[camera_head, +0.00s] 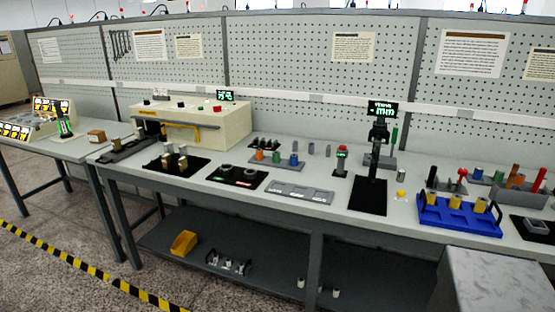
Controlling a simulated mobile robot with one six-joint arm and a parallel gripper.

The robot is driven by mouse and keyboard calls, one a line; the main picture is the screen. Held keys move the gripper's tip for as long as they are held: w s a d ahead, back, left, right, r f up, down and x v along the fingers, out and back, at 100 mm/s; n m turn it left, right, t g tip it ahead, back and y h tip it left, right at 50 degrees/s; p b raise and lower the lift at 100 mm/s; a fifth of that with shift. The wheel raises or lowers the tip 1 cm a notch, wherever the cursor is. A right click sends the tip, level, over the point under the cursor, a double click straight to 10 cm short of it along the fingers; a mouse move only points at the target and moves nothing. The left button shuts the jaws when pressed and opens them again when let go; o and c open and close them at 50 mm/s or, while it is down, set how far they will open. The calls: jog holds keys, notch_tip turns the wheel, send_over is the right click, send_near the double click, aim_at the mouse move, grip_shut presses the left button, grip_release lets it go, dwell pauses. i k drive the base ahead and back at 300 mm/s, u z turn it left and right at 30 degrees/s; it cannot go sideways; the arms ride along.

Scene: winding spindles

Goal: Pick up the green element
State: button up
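Several green items show in the head view, and I cannot tell which one is the green element. A small green cylinder (276,157) stands in a dark tray (266,162) between an orange cylinder (260,155) and a blue cylinder (294,160), near the middle of the bench. A second green piece (498,176) stands at the right, among blue and orange-brown pieces. A thin upright green rod (394,138) stands behind the black stand with a lit display (382,108). My gripper is not in view.
The long grey workbench (330,207) has a pegboard wall behind it. A blue fixture (459,218) with yellow cups, a grey slotted plate (300,194) and black mats crowd its top. A yellow bin (184,243) sits on the lower shelf. Floor at front left is clear beyond striped tape (95,271).

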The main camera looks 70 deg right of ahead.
aim_at(276, 155)
jog(key=z, duration=0.75)
jog(key=i, duration=1)
jog(key=u, duration=0.05)
